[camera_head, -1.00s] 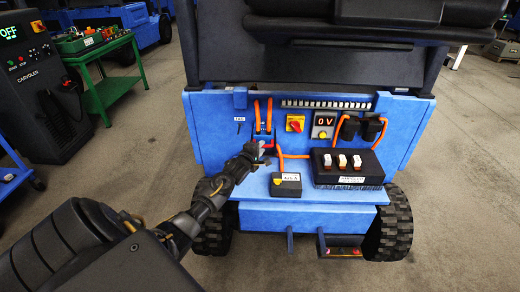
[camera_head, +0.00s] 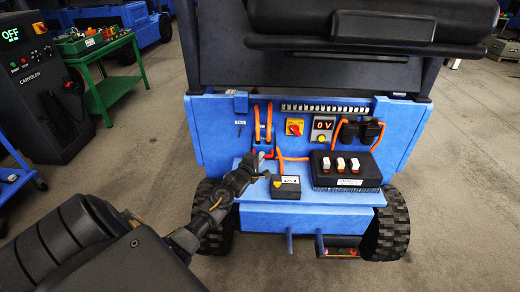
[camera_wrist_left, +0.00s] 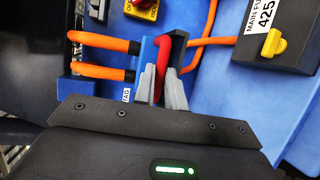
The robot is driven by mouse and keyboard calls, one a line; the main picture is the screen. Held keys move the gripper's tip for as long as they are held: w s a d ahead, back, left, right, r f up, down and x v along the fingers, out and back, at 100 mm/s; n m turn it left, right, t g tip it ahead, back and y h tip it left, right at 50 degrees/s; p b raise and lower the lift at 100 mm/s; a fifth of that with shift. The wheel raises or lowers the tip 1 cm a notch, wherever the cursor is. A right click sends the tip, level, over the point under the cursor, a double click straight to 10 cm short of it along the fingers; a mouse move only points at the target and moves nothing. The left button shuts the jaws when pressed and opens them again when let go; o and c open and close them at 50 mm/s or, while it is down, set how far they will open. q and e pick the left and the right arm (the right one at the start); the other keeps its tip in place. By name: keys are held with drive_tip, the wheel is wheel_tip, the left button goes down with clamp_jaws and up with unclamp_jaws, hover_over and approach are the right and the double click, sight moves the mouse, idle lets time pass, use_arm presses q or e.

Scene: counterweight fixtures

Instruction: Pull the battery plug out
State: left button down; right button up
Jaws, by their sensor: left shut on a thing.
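The battery plug's red handle (camera_wrist_left: 163,60) is between the grey fingers of my left gripper (camera_wrist_left: 163,92) in the left wrist view. A blue housing (camera_wrist_left: 146,55) sits close around it, with two orange cables running in from the left. In the head view my left gripper (camera_head: 255,165) is low in front of the truck's blue rear panel, over its ledge. A bit of red (camera_head: 270,153) shows beside the fingertips, below the orange cables (camera_head: 263,122). The fingers hide part of the plug, and I cannot tell whether it is clear of its socket. My right gripper is not in view.
A fuse box with a yellow knob (camera_head: 286,187) sits on the ledge right of the gripper. A black box with three switches (camera_head: 346,168) stands further right.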

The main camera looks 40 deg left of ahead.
use_arm(q)
drive_tip(key=shift+s+d, duration=0.1)
drive_tip(key=c, duration=1.9)
unclamp_jaws()
drive_tip(key=shift+o, duration=0.9)
drive_tip(key=v, duration=1)
drive_tip(key=shift+s, duration=0.4)
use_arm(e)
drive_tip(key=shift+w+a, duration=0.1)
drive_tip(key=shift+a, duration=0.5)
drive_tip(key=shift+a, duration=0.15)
use_arm(q)
drive_tip(key=shift+d, duration=0.1)
